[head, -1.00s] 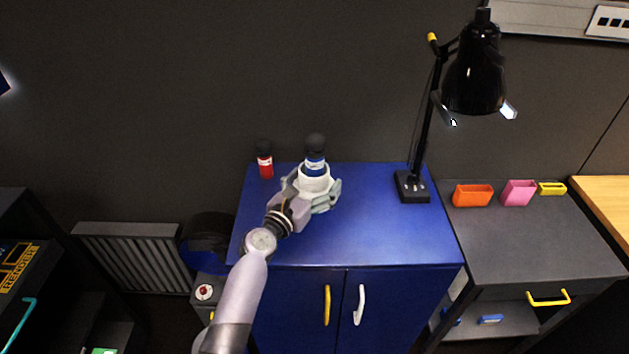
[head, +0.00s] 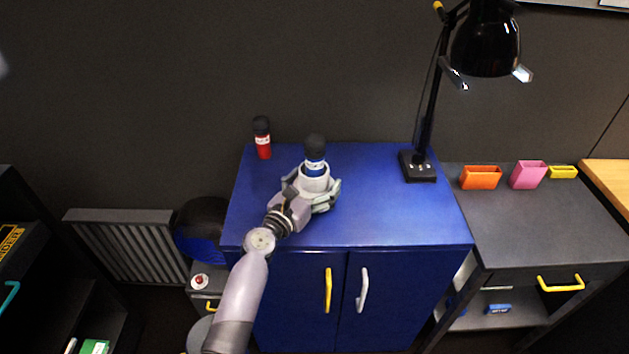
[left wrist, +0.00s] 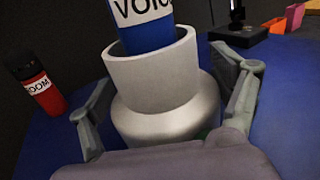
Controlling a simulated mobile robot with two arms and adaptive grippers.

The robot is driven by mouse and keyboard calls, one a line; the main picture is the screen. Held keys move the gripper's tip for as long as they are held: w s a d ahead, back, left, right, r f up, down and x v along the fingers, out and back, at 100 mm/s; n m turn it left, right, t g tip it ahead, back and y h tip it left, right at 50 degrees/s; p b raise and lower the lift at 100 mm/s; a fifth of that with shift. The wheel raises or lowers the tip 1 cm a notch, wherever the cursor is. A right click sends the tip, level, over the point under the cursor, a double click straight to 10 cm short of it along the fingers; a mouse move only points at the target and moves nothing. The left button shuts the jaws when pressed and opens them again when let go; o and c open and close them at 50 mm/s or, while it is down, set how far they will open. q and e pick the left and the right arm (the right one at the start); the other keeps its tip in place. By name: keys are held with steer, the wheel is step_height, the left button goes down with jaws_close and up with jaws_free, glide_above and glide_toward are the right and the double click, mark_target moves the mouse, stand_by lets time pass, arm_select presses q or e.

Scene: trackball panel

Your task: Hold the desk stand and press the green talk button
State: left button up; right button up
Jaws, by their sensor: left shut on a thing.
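The desk stand (head: 315,180), a pale cup with a wider rounded base, holds an upright blue microphone (head: 314,160) with a black head. In the left wrist view the stand (left wrist: 165,80) fills the middle, and the microphone (left wrist: 147,30) shows part of a "VOIC" label. My left gripper (head: 313,191) is shut on the stand, with one finger on each side. I cannot tell whether the stand touches the cabinet top. A faint green patch shows beside the stand's base, mostly hidden; I cannot make out a talk button. My right gripper is out of view.
A red microphone (head: 263,140) stands at the back left of the blue cabinet (head: 400,225). A black desk lamp (head: 418,166) stands at its back right. A grey table (head: 540,220) on the right holds orange, pink and yellow holders. The cabinet top between stand and lamp is clear.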

arm_select(q)
steer(key=shift+f+b, duration=0.45)
steer(key=shift+f, duration=0.25)
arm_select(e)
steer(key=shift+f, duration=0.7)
arm_select(q)
steer(key=shift+f, duration=0.4)
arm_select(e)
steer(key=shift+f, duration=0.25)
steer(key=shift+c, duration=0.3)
